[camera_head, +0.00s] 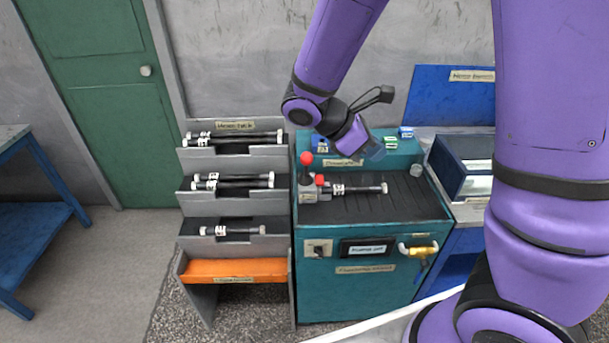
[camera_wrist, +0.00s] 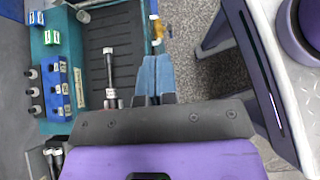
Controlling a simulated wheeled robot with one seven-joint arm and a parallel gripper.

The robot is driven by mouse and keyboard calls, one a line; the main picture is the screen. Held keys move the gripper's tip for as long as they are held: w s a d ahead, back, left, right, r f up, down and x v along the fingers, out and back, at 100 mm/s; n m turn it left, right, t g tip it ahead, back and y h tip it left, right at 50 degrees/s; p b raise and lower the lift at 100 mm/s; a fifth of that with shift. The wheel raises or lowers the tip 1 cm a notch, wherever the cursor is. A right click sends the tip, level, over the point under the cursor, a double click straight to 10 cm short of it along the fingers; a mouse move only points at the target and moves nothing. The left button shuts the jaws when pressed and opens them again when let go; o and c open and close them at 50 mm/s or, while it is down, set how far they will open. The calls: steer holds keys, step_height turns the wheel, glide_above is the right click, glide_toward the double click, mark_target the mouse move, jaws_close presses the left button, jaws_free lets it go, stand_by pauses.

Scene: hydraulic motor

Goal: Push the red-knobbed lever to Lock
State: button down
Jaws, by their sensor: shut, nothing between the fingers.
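The lever has a round red knob (camera_head: 306,158) on a short dark stem. It stands roughly upright from a grey block at the left of the teal bench (camera_head: 372,292). A second, smaller red part (camera_head: 320,180) sits just right of the stem. My gripper (camera_head: 376,151) hangs above the back of the bench, to the right of the red knob and apart from it. In the wrist view its blue fingers (camera_wrist: 156,62) are shut and empty. The red knob does not show in the wrist view. I cannot read any Lock marking.
A black-and-silver cylinder (camera_head: 362,189) lies on the dark ribbed bench top, beside the lever; it also shows in the wrist view (camera_wrist: 110,72). A yellow handle (camera_head: 420,251) is on the bench front. A grey rack (camera_head: 190,215) with several cylinders stands at the left.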

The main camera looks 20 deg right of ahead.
steer(key=w+a+f+n+t+h, duration=0.25)
steer(key=w+f+n+h, duration=0.2)
steer(key=f+n, duration=0.25)
steer(key=n+t+y, duration=0.4)
steer(key=n+t, duration=1.6)
steer(key=n, duration=0.5)
glide_toward(305, 167)
steer(key=v, duration=0.7)
steer(key=shift+w+d+r, duration=0.1)
steer(key=shift+w+d, duration=0.05)
steer(key=x, duration=1.4)
steer(key=shift+r, duration=0.15)
